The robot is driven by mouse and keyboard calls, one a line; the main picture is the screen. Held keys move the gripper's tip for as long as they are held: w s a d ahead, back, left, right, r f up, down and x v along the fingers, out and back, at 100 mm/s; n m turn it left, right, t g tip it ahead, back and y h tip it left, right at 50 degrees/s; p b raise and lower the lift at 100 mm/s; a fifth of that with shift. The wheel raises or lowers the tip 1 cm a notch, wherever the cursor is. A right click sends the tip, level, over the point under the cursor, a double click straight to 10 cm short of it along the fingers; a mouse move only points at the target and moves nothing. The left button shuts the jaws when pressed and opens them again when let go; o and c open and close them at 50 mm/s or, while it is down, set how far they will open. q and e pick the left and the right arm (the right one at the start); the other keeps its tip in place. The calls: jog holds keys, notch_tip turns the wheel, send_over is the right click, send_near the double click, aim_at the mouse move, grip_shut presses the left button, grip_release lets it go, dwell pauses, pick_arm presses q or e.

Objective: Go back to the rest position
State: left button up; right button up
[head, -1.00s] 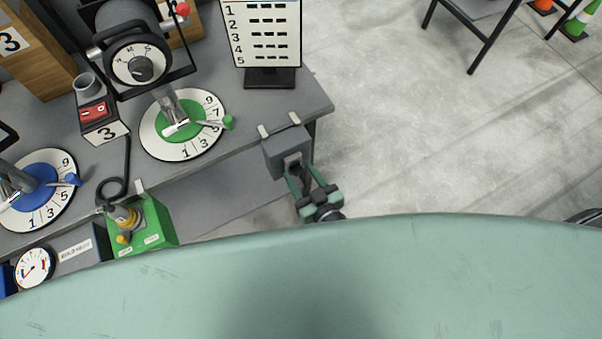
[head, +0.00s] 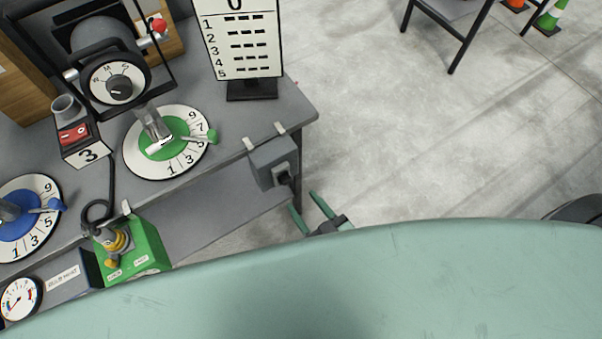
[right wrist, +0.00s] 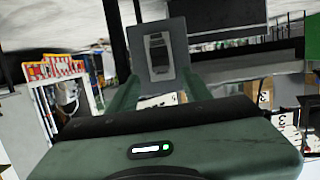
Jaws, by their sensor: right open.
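My right gripper (head: 303,201) is open below and right of a grey box (head: 270,152) clipped to the table's edge. Its two green fingers are apart with nothing between them, and the cover of my own body hides the rest of the arm. A black plug-like piece (head: 285,178) sits at the box's front face, clear of the fingertips. In the right wrist view the open fingers (right wrist: 160,88) frame the grey box (right wrist: 170,76) ahead, with a dark piece in its face. My left gripper is not in view.
The grey table (head: 225,165) holds a green dial (head: 190,168), a blue dial (head: 40,190), a red switch box (head: 75,135) and a number board (head: 245,55). A green box (head: 145,240) is at its front edge. Open floor (head: 400,140) lies to the right, with a black-legged stand (head: 460,45) beyond.

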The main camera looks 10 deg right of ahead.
jog(key=shift+f, duration=0.1)
jog(key=s+d+f+g+h, duration=0.1)
jog(key=s+d+f+g, duration=0.2)
jog(key=f, duration=0.6)
jog(key=s+d+f+g+h, duration=0.15)
jog(key=s+f, duration=0.25)
jog(key=f, duration=0.4)
jog(key=s+d+f+g, duration=0.3)
jog(key=s+f, duration=0.1)
jog(key=f, duration=0.5)
jog(key=s+d+f+g+h, duration=0.1)
jog(key=s+d+f+g, duration=0.2)
jog(key=s+f, duration=0.2)
jog(key=s+d+f+m+g+h, duration=0.1)
jog(key=s+d+f+g, duration=0.2)
jog(key=s, duration=0.7)
jog(key=shift+s+d+f, duration=0.15)
jog(key=shift+d+f, duration=0.55)
jog(key=shift+f, duration=0.2)
